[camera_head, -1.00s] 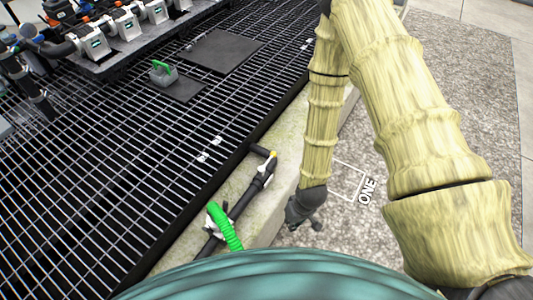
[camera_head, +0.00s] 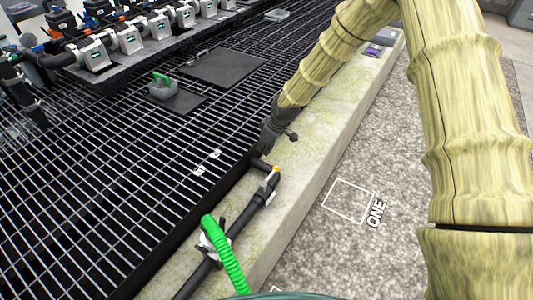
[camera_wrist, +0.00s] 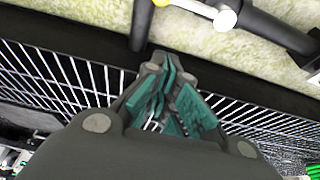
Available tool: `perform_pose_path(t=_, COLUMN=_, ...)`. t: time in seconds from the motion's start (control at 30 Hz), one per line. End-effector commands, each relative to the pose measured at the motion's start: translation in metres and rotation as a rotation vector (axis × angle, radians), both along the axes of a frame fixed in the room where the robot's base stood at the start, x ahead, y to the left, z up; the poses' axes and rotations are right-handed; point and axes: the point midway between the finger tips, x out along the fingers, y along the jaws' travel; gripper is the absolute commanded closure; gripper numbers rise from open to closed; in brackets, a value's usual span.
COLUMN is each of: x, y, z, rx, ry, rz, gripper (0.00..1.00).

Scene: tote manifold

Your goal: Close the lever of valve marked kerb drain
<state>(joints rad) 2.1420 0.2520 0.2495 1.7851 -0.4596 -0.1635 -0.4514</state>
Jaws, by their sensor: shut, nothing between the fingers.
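A black pipe (camera_head: 238,222) runs along the kerb, with a small valve (camera_head: 271,178) near its far end that has a yellow-orange part and a pale lever. In the wrist view the pale lever (camera_wrist: 195,8) lies at the top edge, between a yellow tip and a white round end (camera_wrist: 224,19). No marking reading kerb drain is legible. My gripper (camera_head: 264,150) is just beyond the valve, low by the kerb's grating-side edge. In the wrist view my gripper (camera_wrist: 168,68) has its teal-padded fingers shut and empty, apart from the lever.
Several manifold valves stand at the back left. Gravel (camera_head: 350,240) right of the kerb is open.

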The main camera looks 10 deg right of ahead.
Motion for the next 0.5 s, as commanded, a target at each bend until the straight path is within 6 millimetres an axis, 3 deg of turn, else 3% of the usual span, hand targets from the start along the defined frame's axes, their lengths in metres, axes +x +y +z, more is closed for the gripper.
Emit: perform_pose_path(t=0.5, x=0.018, y=0.019, z=-0.074, rx=0.000, ry=0.002, rz=-0.001, gripper=1.00)
